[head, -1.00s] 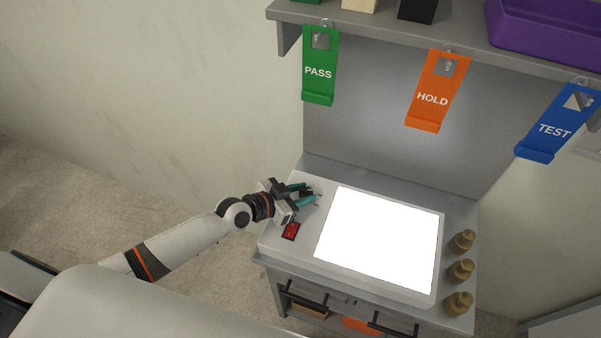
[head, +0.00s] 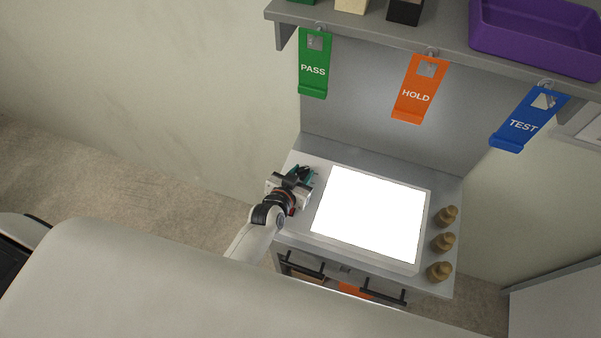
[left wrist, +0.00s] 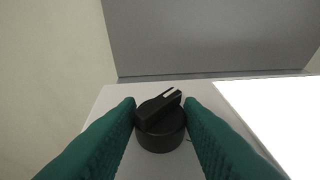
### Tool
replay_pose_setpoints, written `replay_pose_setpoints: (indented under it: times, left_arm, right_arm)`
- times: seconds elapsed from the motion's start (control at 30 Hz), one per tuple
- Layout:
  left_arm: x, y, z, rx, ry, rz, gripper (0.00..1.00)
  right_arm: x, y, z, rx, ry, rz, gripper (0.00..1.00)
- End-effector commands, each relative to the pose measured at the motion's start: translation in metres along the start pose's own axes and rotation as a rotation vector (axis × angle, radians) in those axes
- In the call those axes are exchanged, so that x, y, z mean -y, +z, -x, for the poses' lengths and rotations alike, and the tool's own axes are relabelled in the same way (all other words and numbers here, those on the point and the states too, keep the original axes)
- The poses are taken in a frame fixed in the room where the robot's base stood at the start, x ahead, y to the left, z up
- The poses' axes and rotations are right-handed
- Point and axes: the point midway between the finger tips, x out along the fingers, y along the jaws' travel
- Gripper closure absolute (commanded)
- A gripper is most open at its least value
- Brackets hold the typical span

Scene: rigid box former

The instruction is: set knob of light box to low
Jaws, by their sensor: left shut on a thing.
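The light box has a bright white lit panel (head: 370,215) on the workbench. Its black knob (left wrist: 160,124) sits on the pale strip left of the panel, seen in the left wrist view. A white mark on the knob's ridge points up and to the right. My left gripper (head: 307,175) is over the knob, and its green fingers (left wrist: 160,112) are on either side of it, shut on it. In the head view the gripper hides the knob. Any setting labels around the knob cannot be read. My right gripper is not in view.
Several brass-coloured knobbed pieces (head: 443,242) stand right of the panel. Green PASS (head: 313,68), orange HOLD (head: 416,93) and blue TEST (head: 523,124) tags hang from the shelf above. A purple tray (head: 540,40) is on the shelf. Drawers with black handles (head: 383,296) are in front.

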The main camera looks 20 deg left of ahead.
Motion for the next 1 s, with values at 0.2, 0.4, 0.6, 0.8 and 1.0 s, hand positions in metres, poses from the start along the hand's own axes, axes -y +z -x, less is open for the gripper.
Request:
replay_pose_setpoints:
  times: [0.2,0.4,0.6,0.8,1.0]
  left_arm:
    - [0.0,0.001,0.0,0.003,0.001,-0.002,0.89]
    - [0.0,0.001,0.0,0.003,0.0,-0.001,0.52]
    - [0.0,0.001,0.0,0.002,0.0,-0.001,0.45]
    - [0.0,0.0,0.004,0.001,0.0,-0.001,0.45]
    - [0.0,-0.002,0.034,0.0,0.0,-0.001,0.45]
  right_arm:
    - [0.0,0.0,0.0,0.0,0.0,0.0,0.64]
    - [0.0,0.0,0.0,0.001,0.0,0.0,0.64]
    - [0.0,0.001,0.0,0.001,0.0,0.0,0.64]
    - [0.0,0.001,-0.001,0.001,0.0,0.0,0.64]
    - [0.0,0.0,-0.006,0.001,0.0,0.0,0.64]
